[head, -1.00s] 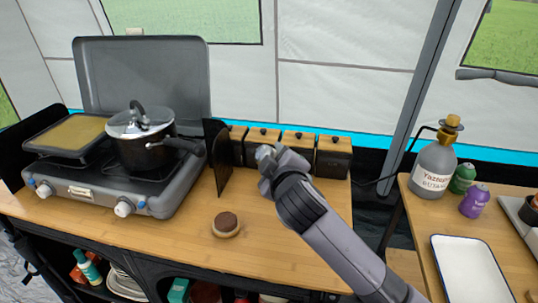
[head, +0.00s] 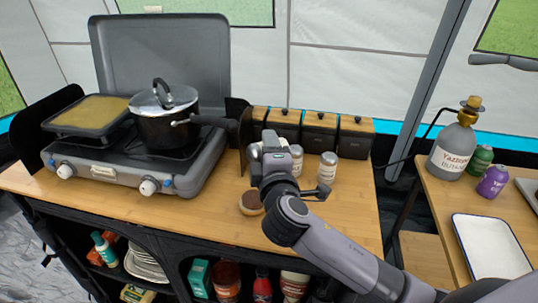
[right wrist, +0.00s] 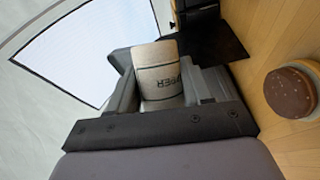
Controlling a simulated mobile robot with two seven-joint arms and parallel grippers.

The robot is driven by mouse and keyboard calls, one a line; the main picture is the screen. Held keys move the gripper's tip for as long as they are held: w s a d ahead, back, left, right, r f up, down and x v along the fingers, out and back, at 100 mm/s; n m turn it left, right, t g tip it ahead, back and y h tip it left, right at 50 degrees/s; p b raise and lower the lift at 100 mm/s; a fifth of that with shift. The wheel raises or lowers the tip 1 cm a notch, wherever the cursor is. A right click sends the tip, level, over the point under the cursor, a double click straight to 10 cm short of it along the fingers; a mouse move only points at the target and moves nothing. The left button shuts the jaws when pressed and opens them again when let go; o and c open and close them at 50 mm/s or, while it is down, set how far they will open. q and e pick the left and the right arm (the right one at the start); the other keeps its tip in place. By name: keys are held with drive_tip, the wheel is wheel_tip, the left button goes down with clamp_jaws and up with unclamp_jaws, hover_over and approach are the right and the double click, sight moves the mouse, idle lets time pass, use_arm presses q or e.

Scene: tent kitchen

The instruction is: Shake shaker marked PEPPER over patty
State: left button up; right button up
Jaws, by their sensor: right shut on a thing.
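The patty (head: 250,203) is a round brown disc on a pale bun on the wooden counter. It also shows at the right of the right wrist view (right wrist: 290,92). My right gripper (head: 268,148) is shut on a pale shaker (right wrist: 158,72), whose partly visible lettering ends in "PER". The shaker sits between the fingers, apart from the patty. In the head view the gripper is above and behind the patty, and mostly hides the held shaker. My left gripper is not in view.
Two shakers with metal caps, one partly hidden (head: 296,160) and one clear (head: 328,168), stand right of my gripper. Black canisters (head: 320,133) line the back. A stove (head: 125,165) with a lidded pot (head: 165,115) is left. The counter's front right is clear.

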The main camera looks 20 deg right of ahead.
drive_tip(key=n+t+b, duration=0.1)
drive_tip(key=n, duration=0.2)
drive_tip(key=shift+f+n+t, duration=0.1)
drive_tip(key=shift+n+t, duration=0.3)
drive_tip(key=n+t, duration=0.1)
drive_tip(key=n, duration=0.2)
drive_tip(key=shift+a, duration=0.15)
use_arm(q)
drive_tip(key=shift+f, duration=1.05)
use_arm(e)
drive_tip(key=shift+a+r+n+t+y, duration=0.15)
drive_tip(key=shift+n+t+y, duration=0.1)
drive_tip(key=shift+n, duration=0.55)
drive_tip(key=shift+r+n+t+y, duration=0.1)
drive_tip(key=shift+n+t+y, duration=0.15)
drive_tip(key=shift+n, duration=0.55)
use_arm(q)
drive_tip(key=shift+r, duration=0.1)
use_arm(e)
drive_tip(key=shift+r, duration=0.1)
wheel_tip(320, 180, up, 4)
drive_tip(key=p, duration=0.3)
drive_tip(key=shift+r+p, duration=0.25)
drive_tip(key=shift+p, duration=0.15)
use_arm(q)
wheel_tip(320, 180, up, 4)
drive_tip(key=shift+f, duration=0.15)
use_arm(e)
drive_tip(key=shift+f, duration=0.1)
